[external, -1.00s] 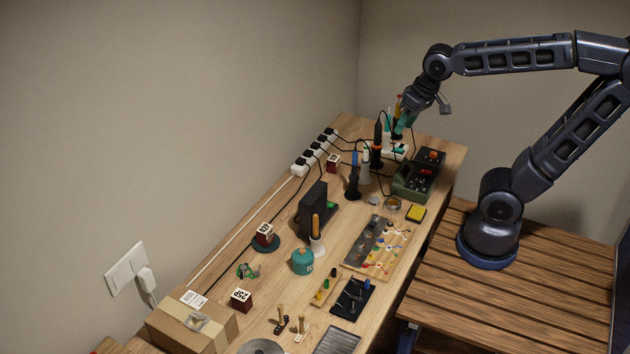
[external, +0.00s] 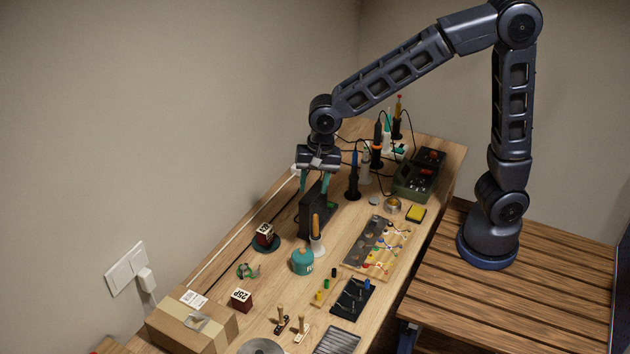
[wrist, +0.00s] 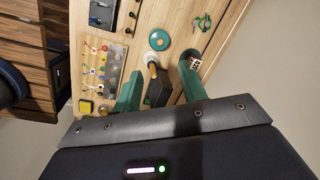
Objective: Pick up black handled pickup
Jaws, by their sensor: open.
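Two small pieces with upright wooden handles stand near the front of the bench in the external view: one has a black base, the black handled pickup (external: 282,320), the other a pale base (external: 300,330). My gripper (external: 313,192) is well behind them, pointing down over the upright black box (external: 312,212). Its teal fingers are apart and hold nothing that I can see. In the wrist view my gripper (wrist: 161,68) is open, with the black box (wrist: 157,92) between and beyond the fingers. I cannot make out the handled pickup there.
An orange-handled tool in a white stand (external: 316,234) is close in front of my gripper. A cardboard box (external: 190,328) sits at front left.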

